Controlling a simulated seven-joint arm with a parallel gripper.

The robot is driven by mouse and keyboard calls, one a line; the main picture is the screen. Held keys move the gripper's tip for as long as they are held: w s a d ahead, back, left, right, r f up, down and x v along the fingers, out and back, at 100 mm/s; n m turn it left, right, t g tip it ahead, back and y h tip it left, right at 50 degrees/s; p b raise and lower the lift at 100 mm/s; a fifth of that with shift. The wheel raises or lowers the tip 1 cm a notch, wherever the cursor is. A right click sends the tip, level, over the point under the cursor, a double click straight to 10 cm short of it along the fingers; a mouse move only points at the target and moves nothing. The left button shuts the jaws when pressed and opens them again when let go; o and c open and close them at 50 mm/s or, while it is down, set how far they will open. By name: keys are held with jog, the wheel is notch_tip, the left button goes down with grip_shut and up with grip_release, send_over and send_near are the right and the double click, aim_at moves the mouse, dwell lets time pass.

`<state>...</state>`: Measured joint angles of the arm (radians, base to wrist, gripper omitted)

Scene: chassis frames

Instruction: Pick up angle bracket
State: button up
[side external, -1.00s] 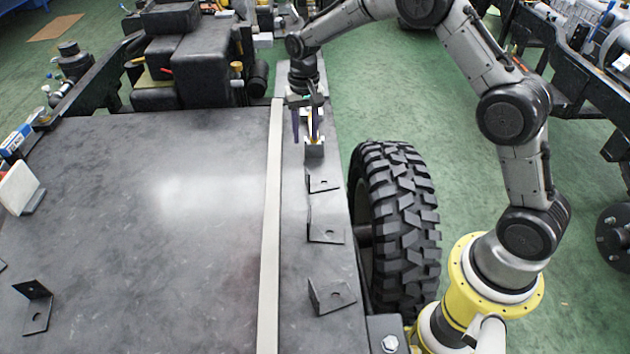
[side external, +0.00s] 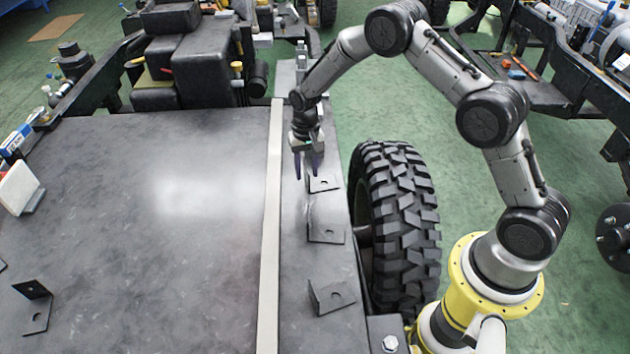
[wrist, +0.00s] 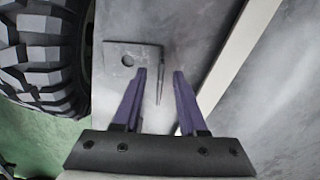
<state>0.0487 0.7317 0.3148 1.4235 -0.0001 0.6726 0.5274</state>
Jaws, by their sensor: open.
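Several black angle brackets, each with a hole, rest on the dark metal surface. The farthest one clearly visible (side external: 325,183) is on the right strip, with a middle bracket (side external: 326,234) and a near bracket (side external: 332,296) in front of it. My gripper (side external: 307,178) is open and empty, beside the farthest bracket's upright flange. In the wrist view a bracket (wrist: 126,60) lies ahead, its upright flange seen nearly edge-on in the gap between my fingertips (wrist: 160,72). Whether the fingers reach below the flange's top edge I cannot tell.
A pale raised strip (side external: 270,230) runs along the surface left of the brackets. A big black tyre (side external: 395,235) stands off its right edge. Another bracket (side external: 36,306) lies far left. Black boxes (side external: 185,60) stand at the back.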

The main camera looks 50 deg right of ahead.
grip_shut()
dwell(0.5)
